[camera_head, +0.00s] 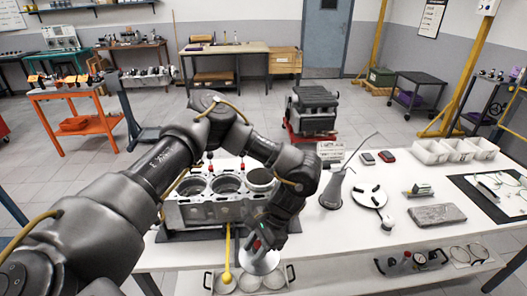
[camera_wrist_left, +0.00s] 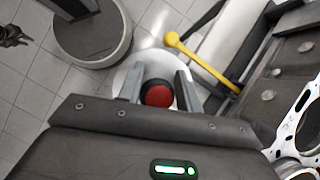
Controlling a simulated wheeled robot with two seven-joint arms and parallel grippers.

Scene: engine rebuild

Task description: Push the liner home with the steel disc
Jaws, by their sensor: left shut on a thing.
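My left gripper (camera_head: 262,238) is shut on the red-and-black knob of the steel disc (camera_head: 262,264), in front of the engine block. In the left wrist view the fingers (camera_wrist_left: 158,90) stand on either side of the red knob (camera_wrist_left: 157,96), with the pale disc (camera_wrist_left: 125,80) below. The engine block (camera_head: 200,212) stands on the table with open bores along its top. A ring at the right-hand bore (camera_head: 262,178) may be the liner; my arm partly hides it, and its depth cannot be told. My right gripper is not in view.
An oil can (camera_head: 331,192), a white round plate (camera_head: 369,196) and a grey slab (camera_head: 437,214) lie to the right. White bins (camera_head: 430,152) stand further back.

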